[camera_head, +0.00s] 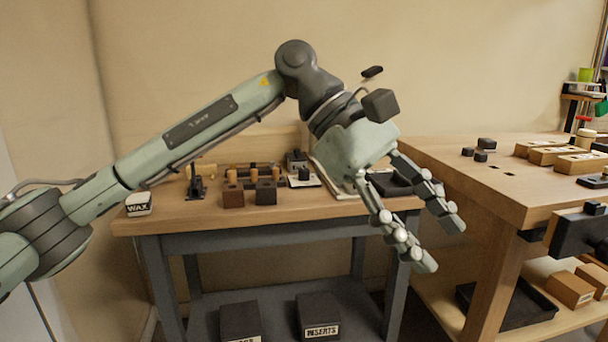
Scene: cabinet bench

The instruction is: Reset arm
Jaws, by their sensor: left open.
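My left arm comes in from the left, rises to a bend near the top middle, and comes down to the left gripper (437,247). The gripper is open, its two jointed fingers apart and pointing down to the right. Nothing shows between the fingers. In the picture it lies in front of the right end of the wooden bench (240,216) and the gap beside the right workbench. My right gripper is not in view. The arm and gripper hide part of the bench top and the wall behind.
A white WAX box (138,204), dark brown blocks (266,192) and a black tray (392,184) stand on the bench. A workbench (470,175) on the right carries small dark cubes and wooden boxes (580,163). Dark bins (318,317) sit on the lower shelf.

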